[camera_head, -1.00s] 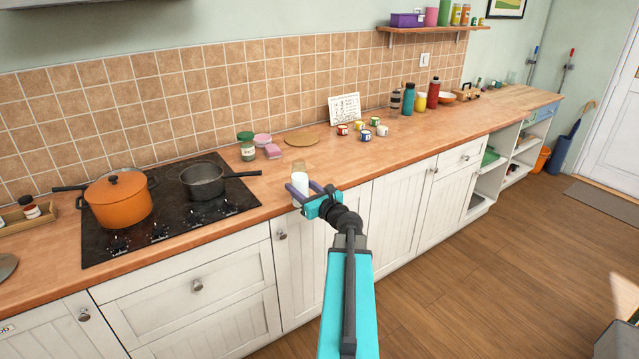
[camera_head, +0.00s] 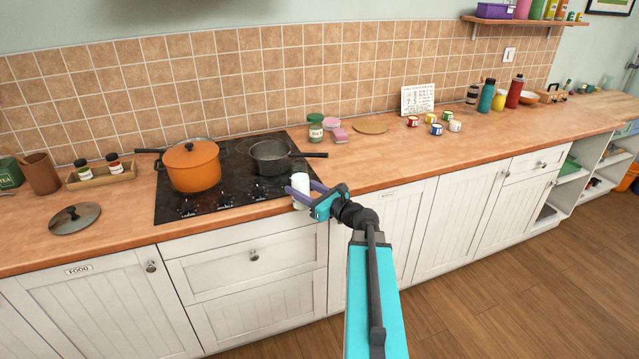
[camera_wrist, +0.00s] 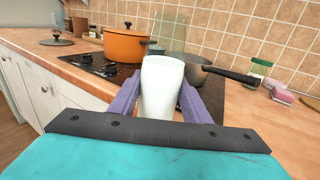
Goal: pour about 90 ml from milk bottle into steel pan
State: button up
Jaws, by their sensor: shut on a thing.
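My gripper (camera_head: 309,197) is shut on the white milk bottle (camera_head: 300,190), which stands upright between the purple fingers. In the wrist view the milk bottle (camera_wrist: 161,90) fills the space between the fingers (camera_wrist: 160,105), with a clear upper part above the white. The bottle is at the front edge of the counter, near the hob's right front corner. The dark steel pan (camera_head: 272,160) sits on the right rear of the hob, its handle pointing right. In the wrist view the pan (camera_wrist: 196,72) is partly hidden behind the bottle. The pan's inside is hard to make out.
An orange pot (camera_head: 192,168) stands on the hob (camera_head: 215,200) left of the pan. A loose lid (camera_head: 75,219) lies left.

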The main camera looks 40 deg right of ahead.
jog(key=a+f+n+g+y, duration=0.1)
jog(key=a+n+g+y, duration=0.2)
jog(key=a, duration=1.4)
jog(key=a+f+n+g+y, duration=0.2)
jog(key=a+y, duration=0.7)
jog(key=a, duration=0.9)
jog(key=n+g, duration=0.2)
jog(key=n, duration=0.1)
jog(key=shift+s+a+n, duration=0.2)
jog(key=shift+a+n, duration=0.15)
jog(key=shift+n, duration=0.05)
jog(key=shift+s, duration=0.15)
